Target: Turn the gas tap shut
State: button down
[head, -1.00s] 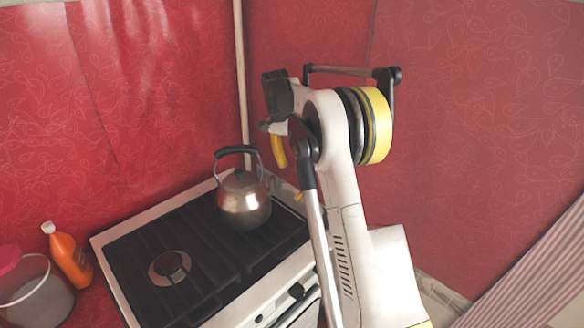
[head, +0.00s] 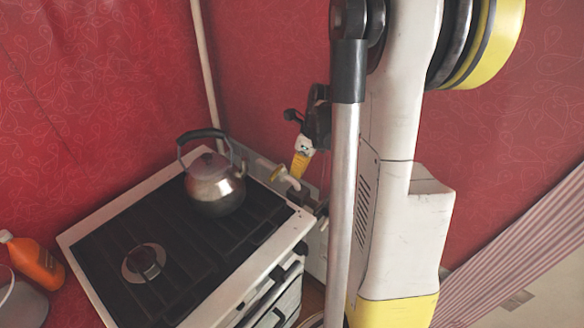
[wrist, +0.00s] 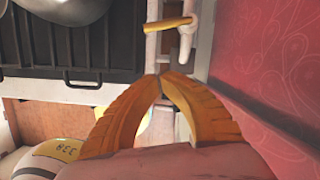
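The gas tap has a yellow lever (wrist: 168,25) that lies crosswise over pale upright pipes (wrist: 153,48) at the top of the wrist view. In the head view the tap (head: 283,175) is small, behind the stove's right back corner. My gripper (wrist: 161,77) has its two orange-yellow fingertips together, with nothing seen between them. The tips are short of the lever in the wrist picture, with a visible gap. In the head view my gripper (head: 298,172) is close beside the tap; whether it touches is unclear there.
A metal kettle (head: 214,185) stands on the black stove (head: 190,245), left of the tap. The red wall (wrist: 268,60) is close on the right in the wrist view. An orange bottle (head: 35,262) stands at far left.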

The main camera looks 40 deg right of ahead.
aim_at(276, 173)
jog(key=w+a+f+b, duration=0.2)
jog(key=w+f+b, duration=0.1)
jog(key=w+f, duration=0.2)
jog(key=shift+x, duration=0.9)
